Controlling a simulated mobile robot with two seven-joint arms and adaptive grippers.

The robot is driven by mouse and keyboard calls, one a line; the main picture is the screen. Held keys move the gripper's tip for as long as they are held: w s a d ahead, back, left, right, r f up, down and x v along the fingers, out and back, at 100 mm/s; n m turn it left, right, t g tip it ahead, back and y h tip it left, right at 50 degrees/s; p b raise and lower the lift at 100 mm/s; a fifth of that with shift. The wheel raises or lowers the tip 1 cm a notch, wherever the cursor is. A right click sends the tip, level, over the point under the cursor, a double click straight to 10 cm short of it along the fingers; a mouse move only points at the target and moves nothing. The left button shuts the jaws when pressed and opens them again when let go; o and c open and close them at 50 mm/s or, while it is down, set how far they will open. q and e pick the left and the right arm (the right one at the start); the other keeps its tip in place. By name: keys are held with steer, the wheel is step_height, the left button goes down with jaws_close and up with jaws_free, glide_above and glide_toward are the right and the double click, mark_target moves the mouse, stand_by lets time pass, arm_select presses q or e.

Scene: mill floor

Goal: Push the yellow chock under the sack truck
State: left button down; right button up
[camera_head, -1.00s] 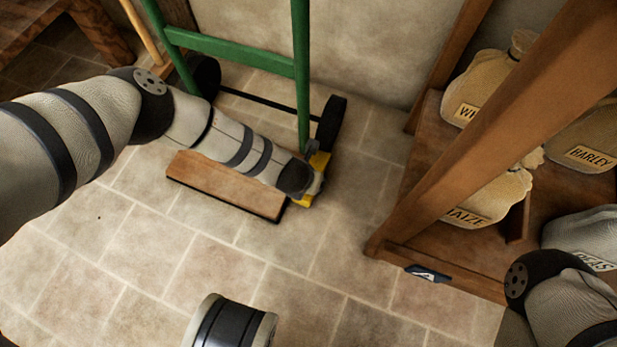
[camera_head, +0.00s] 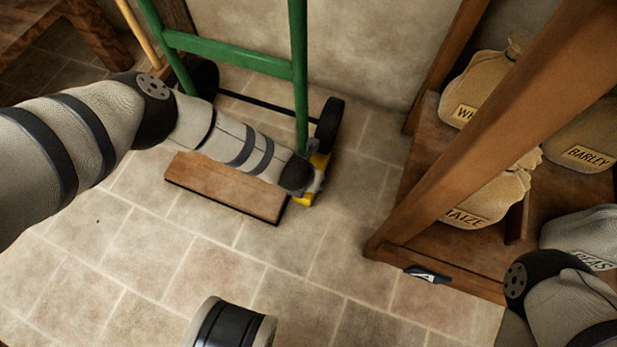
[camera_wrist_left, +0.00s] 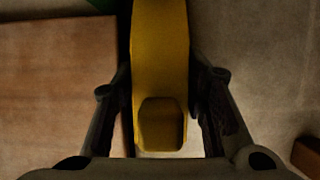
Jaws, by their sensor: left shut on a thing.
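The yellow chock (camera_head: 319,160) lies low at the right side of the sack truck, close beside its right wheel. It also shows in the left wrist view (camera_wrist_left: 160,40), running lengthwise between the fingers. The green sack truck (camera_head: 230,56) stands upright against the wall, with dark wheels and a wooden board (camera_head: 225,184) at its foot. My left gripper (camera_head: 314,178) is shut on the chock, and my forearm crosses above the board. I cannot tell how far the chock reaches under the truck. My right gripper is out of view; only its arm shows at lower right.
A wooden shelf (camera_head: 455,269) with labelled sacks (camera_head: 475,200) stands at the right. A small dark object (camera_head: 428,274) is at its foot. A wooden table (camera_head: 105,35) is at far left. Tiled floor (camera_head: 140,240) in front is clear.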

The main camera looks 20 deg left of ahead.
arm_select(q)
steer(key=shift+w+a, duration=0.45)
steer(key=shift+w, duration=0.35)
steer(key=c, duration=0.9)
jaws_free()
steer(key=shift+s+d, duration=0.2)
steer(key=shift+d, duration=0.05)
